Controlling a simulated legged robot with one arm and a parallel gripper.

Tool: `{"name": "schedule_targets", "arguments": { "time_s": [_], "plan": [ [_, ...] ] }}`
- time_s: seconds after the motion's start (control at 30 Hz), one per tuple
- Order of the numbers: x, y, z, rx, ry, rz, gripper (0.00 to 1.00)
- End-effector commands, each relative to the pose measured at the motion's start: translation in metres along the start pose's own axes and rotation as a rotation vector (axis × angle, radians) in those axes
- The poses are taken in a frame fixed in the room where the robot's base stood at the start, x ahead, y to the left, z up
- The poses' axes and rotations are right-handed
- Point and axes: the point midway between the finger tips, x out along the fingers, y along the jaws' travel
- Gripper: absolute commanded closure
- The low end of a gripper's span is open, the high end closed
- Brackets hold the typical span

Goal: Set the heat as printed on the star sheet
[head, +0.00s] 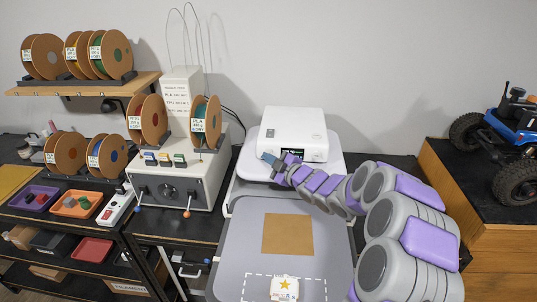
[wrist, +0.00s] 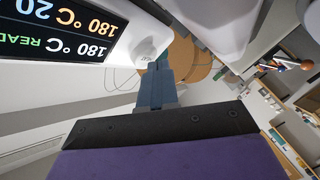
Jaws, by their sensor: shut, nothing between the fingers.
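The white heat unit (head: 291,124) stands at the back of the press, with a small dark display (head: 292,155) on its front. In the wrist view the display (wrist: 62,30) reads 180 °C on two lines, with "20" and "READ" partly cut off. A small pale key (wrist: 145,47) lies beside the display. My gripper (head: 266,157) is shut and empty at the unit's front left; its fingertips (wrist: 154,66) are close to the key, and I cannot tell whether they touch. The star sheet (head: 285,288) lies at the near edge, its print too small to read.
A grey press bed (head: 335,235) with a brown square sheet (head: 288,234) lies before the unit. A beige extruder box (head: 178,170) with a knob and spools stands to the left. A wooden cabinet (head: 490,235) bearing a blue RC crawler (head: 510,135) is on the right.

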Motion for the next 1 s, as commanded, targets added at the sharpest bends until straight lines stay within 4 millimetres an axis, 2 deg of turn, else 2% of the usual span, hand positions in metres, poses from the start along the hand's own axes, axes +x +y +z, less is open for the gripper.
{"name": "schedule_targets", "arguments": {
  "time_s": [0.03,0.17,0.33,0.77,1.0],
  "plan": [
    [0.0,0.014,-0.006,-0.024,0.012,0.024,1.0],
    [-0.004,0.013,-0.007,-0.026,0.014,0.026,1.0],
    [-0.012,0.009,-0.01,-0.024,0.013,0.024,1.0],
    [-0.016,0.001,-0.009,-0.013,0.007,0.015,1.0],
    [-0.03,-0.013,-0.019,-0.012,0.007,0.013,1.0]
  ]
}}
